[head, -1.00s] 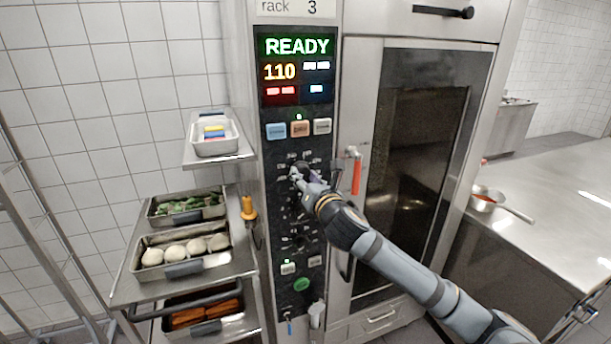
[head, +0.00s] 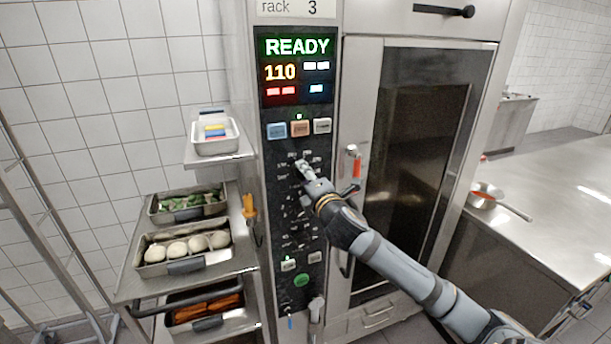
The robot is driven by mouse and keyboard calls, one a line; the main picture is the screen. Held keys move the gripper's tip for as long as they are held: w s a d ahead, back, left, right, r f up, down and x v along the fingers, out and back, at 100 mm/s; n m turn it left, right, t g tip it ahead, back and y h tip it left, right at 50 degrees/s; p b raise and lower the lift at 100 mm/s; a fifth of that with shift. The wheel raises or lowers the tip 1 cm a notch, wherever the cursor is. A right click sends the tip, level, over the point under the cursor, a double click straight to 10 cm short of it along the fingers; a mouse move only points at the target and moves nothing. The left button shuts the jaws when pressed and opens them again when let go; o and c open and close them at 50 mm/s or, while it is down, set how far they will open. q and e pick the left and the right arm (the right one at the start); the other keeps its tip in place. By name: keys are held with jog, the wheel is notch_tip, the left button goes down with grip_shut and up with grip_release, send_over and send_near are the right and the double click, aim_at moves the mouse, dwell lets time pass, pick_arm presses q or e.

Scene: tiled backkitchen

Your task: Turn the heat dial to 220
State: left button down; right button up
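The oven's dark control panel (head: 273,200) stands in the middle of the head view. Its display (head: 297,66) reads READY, with 110 in orange. The heat dial seems to be the upper one on the panel, with a ring of small marks around it; my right gripper (head: 303,168) is in front of it and hides most of it. The gripper's fingers point at the dial. I cannot tell whether they touch or grip it, nor where the dial points. My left gripper is not in view.
Three buttons (head: 299,129) sit above the dial, and a green button (head: 302,280) is low on the panel. The oven door's red-tipped handle (head: 356,168) is close to the right of my gripper. Shelves with food trays (head: 187,267) stand left; a steel counter (head: 560,200) stands right.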

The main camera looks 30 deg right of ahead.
jog(key=shift+f+m+b, duration=0.1)
jog(key=shift+m+b, duration=0.2)
jog(key=shift+m, duration=10.1)
jog(key=o, duration=1.2)
